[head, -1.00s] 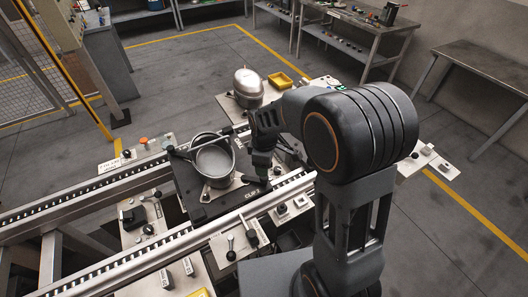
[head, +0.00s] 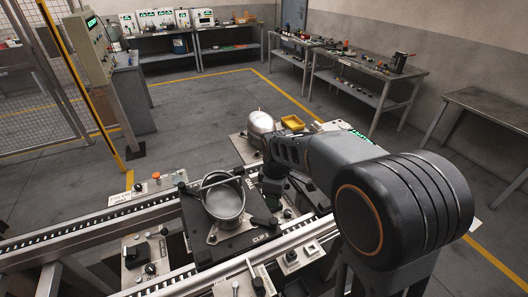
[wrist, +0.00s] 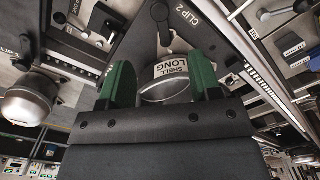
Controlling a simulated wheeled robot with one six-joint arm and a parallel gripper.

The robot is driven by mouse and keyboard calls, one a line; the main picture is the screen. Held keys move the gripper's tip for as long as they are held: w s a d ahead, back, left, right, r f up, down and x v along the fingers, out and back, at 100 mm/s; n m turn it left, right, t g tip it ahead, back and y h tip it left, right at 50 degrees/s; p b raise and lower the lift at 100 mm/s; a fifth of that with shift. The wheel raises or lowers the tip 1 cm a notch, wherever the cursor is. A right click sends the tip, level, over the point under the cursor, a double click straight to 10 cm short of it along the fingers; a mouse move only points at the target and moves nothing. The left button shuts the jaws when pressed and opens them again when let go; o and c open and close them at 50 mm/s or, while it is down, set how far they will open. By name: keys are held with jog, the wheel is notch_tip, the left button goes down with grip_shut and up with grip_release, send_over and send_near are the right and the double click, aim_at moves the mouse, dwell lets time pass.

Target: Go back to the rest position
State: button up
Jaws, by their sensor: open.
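My gripper shows in the wrist view with two green fingers (wrist: 162,85) spread apart. Between and beyond them is a grey metal cylinder marked "SHELL LONG" (wrist: 170,70), which I cannot see the fingers touching.
A silver domed housing (head: 260,124) and a yellow tray (head: 292,122) are beyond the pallet. Conveyor rails (head: 90,224) run along the left. A control post (head: 90,48) stands at far left. Workbenches (head: 375,75) line the back and right. Grey floor between is clear.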

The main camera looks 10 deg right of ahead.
jog(key=s+d+r+m+t, duration=0.2)
jog(key=s+d+r+m, duration=0.1)
jog(key=s+m, duration=0.3)
jog(key=s+d+r+m+t, duration=0.2)
jog(key=s+d+r+m, duration=0.1)
jog(key=s+m, duration=0.4)
jog(key=shift+d+r, duration=0.2)
jog(key=shift+d, duration=0.25)
dwell(0.4)
